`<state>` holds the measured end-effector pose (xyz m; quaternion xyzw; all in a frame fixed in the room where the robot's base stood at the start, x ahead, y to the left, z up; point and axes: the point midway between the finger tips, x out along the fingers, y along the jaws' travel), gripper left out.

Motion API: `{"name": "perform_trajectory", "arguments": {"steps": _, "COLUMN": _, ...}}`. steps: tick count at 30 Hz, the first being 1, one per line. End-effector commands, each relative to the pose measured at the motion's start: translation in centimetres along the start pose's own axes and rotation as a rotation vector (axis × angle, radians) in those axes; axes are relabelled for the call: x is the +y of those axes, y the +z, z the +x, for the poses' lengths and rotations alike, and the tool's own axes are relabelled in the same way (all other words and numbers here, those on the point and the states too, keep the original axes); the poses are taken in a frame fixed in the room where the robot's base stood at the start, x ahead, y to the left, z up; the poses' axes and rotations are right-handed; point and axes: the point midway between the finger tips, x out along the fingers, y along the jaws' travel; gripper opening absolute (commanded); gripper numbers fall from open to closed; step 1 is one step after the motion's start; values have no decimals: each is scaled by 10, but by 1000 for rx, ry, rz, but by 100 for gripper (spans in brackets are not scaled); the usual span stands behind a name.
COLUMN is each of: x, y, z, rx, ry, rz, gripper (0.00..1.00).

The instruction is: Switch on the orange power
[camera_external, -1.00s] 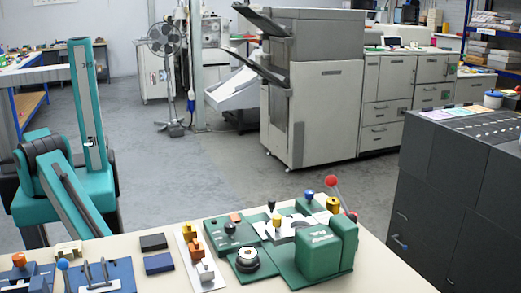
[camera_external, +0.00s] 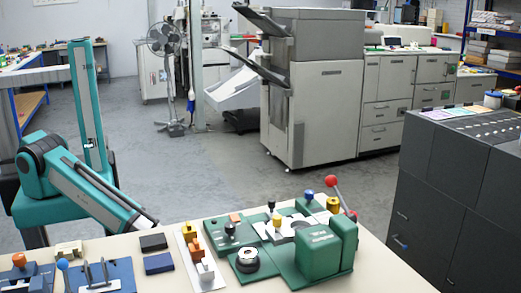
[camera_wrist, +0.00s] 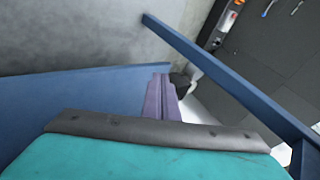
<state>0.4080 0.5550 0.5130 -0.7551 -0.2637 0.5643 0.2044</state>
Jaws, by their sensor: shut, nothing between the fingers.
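Several orange parts show in the external view, and I cannot tell which is the orange power control. An orange knob (camera_external: 19,260) tops the blue device at the far left. My gripper (camera_wrist: 160,82) shows in the wrist view with its purplish fingers together and nothing between them. In the external view my teal forearm reaches down toward the table's back edge, left of the green machine, apart from all the orange parts; the fingertips are not clear there.
The cream table (camera_external: 390,278) also holds dark and blue blocks (camera_external: 158,263), a yellow knob and a red-balled lever (camera_external: 332,181). The wrist view shows blue beams (camera_wrist: 225,75) and grey floor. A dark cabinet (camera_external: 460,190) stands to the right.

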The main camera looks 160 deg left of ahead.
Motion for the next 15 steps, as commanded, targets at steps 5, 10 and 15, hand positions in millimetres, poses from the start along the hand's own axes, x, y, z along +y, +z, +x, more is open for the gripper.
{"name": "perform_trajectory", "arguments": {"steps": 5, "x": -61, "y": 13, "z": 4, "rx": -6, "ry": -54, "rz": -101, "gripper": 0}}
{"name": "perform_trajectory", "arguments": {"steps": 10, "x": -113, "y": 25, "z": 2, "rx": -11, "ry": -95, "rz": -197, "gripper": 0}}
{"name": "perform_trajectory", "arguments": {"steps": 15, "x": -162, "y": 40, "z": -4, "rx": -17, "ry": -132, "rz": -293, "gripper": 0}}
